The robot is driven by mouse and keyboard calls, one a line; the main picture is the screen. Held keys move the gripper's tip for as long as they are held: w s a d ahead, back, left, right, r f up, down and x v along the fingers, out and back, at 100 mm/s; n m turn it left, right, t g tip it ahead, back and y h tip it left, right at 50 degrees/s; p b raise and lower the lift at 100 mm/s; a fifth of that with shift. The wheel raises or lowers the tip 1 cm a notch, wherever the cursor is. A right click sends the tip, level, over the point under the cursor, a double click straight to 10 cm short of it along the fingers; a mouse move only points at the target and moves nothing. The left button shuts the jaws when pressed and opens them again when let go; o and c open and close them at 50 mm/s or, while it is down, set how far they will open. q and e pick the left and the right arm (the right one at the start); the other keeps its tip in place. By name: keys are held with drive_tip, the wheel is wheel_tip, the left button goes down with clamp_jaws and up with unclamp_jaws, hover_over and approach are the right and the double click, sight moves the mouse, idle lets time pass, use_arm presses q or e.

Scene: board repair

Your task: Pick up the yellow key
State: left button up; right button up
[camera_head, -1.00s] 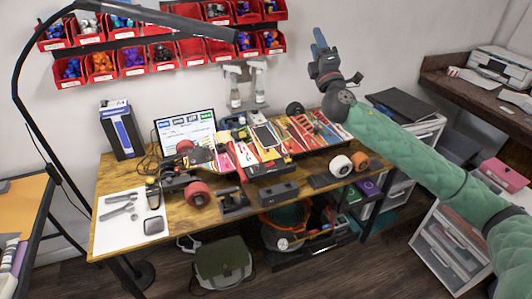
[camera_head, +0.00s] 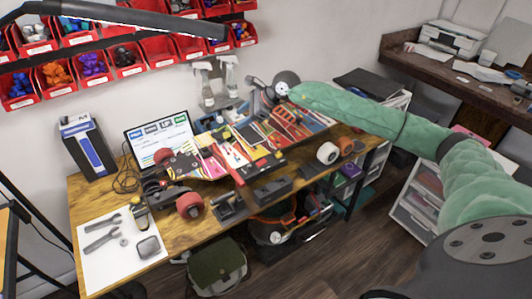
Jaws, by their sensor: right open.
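I cannot make out a yellow key for certain. A small black item with a yellowish top (camera_head: 139,212) stands by the white sheet at the left of the wooden table (camera_head: 160,262); it is too small to identify. My right gripper (camera_head: 254,84) is over the back of the table, beside the white spray bottles, with its fingers toward the wall. It is open, with nothing seen in it. My green right arm comes in from the right and hides part of the table's back right. My left gripper is not in view.
The skateboard (camera_head: 180,166) with red wheels lies across the table. A laptop (camera_head: 160,140), a black-and-blue box (camera_head: 88,148) and spray bottles (camera_head: 207,85) stand behind. Wrenches lie on a white sheet (camera_head: 92,262). Red bins (camera_head: 128,72) and a black lamp arm (camera_head: 130,14) hang above.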

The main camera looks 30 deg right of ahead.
drive_tip(key=s+d+f+n+g+h, duration=0.2)
drive_tip(key=d+f+g+h, duration=0.1)
drive_tip(key=d+f+h, duration=0.25)
drive_tip(key=n+g+h, duration=0.2)
drive_tip(key=g, duration=0.1)
hover_over(279, 148)
drive_tip(key=shift+s+f, duration=0.25)
drive_tip(key=shift+f, duration=0.3)
drive_tip(key=shift+n, duration=0.4)
drive_tip(key=shift+a+f+p, duration=0.1)
drive_tip(key=shift+f+p, duration=0.55)
drive_tip(key=shift+f, duration=0.7)
drive_tip(key=f+p, duration=0.3)
drive_tip(key=f, duration=0.1)
drive_tip(key=shift+w, duration=0.3)
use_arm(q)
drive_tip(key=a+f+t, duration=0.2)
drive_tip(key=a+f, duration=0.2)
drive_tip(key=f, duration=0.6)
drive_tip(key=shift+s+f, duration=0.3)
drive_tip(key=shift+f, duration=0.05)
use_arm(e)
drive_tip(key=shift+f, duration=0.55)
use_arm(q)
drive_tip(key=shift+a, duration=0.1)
use_arm(e)
clamp_jaws()
